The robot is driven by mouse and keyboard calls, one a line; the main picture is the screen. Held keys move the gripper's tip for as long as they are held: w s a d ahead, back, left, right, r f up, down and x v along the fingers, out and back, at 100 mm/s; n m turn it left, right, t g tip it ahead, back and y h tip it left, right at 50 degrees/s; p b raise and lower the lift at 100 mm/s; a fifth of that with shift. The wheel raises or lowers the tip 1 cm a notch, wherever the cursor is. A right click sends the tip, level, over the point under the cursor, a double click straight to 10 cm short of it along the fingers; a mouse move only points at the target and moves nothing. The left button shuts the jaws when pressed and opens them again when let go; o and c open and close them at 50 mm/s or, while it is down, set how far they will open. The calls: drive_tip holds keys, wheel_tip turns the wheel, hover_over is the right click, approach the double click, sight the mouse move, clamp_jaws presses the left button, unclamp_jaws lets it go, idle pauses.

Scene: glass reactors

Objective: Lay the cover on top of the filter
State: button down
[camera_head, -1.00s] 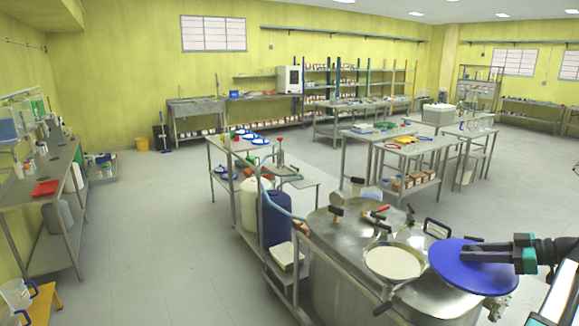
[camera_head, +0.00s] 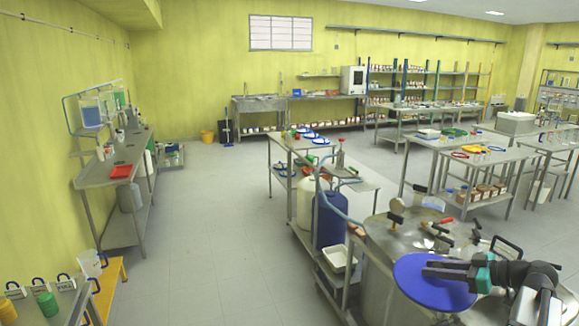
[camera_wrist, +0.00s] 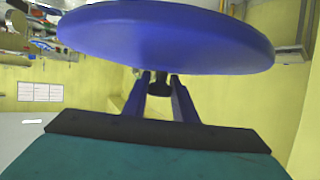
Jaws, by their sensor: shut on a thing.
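The cover is a blue round disc (camera_head: 425,292) held over the steel reactor lid (camera_head: 385,232) in the head view. It also fills the top of the wrist view (camera_wrist: 170,35), nearly flat. My gripper (camera_head: 440,270) is shut on the cover; in the wrist view its two fingers (camera_wrist: 161,85) close on a small dark part under the disc. The filter cannot be seen now; the cover and my arm block that part of the lid. I cannot tell the cover's height above the filter.
Lid fittings and handles (camera_head: 437,228) stand just behind the cover. A blue drum (camera_head: 330,220) and a white drum (camera_head: 307,203) sit on a cart to the left. A side bench (camera_head: 115,172) lines the left wall. The floor between (camera_head: 220,230) is clear.

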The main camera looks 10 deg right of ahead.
drive_tip(key=w+a+f+n+g+y, duration=0.1)
drive_tip(key=w+a+f, duration=0.15)
drive_tip(key=a, duration=0.85)
drive_tip(key=w+a+f+n, duration=0.1)
drive_tip(key=a+f, duration=0.2)
drive_tip(key=a, duration=0.7)
drive_tip(key=w+a+f+n+g+y, duration=0.1)
drive_tip(key=w+a+f, duration=0.1)
drive_tip(key=a, duration=0.9)
wheel_tip(320, 180, down, 11)
drive_tip(key=b, duration=1)
drive_tip(key=shift+d+m+b, duration=0.15)
drive_tip(key=shift+m+b, duration=0.15)
drive_tip(key=shift+b, duration=0.05)
drive_tip(key=shift+d, duration=0.1)
